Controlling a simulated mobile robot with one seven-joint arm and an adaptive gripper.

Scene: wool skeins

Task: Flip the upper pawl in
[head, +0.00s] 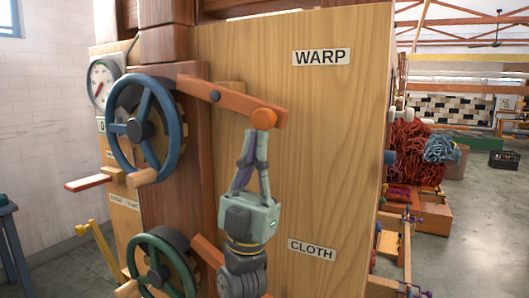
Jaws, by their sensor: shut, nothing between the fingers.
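The upper pawl (222,96) is an orange bar beside the upper blue handwheel (118,108), below and left of the WARP label (321,57). It slopes down to the right, away from the wheel, and ends in a thicker orange tip with a rounded knob. My gripper (260,136) points up with its fingers closed together, right under that end. The fingertips overlap the knob in the picture; I cannot tell whether they touch it. Nothing shows between the fingers.
A green handwheel (161,265) sits below, with a lower orange pawl (207,251) partly hidden behind my arm. A CLOTH label (311,249) marks the wooden panel (340,150). A gauge (102,83) is at upper left. Wool skeins (412,150) and open floor lie to the right.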

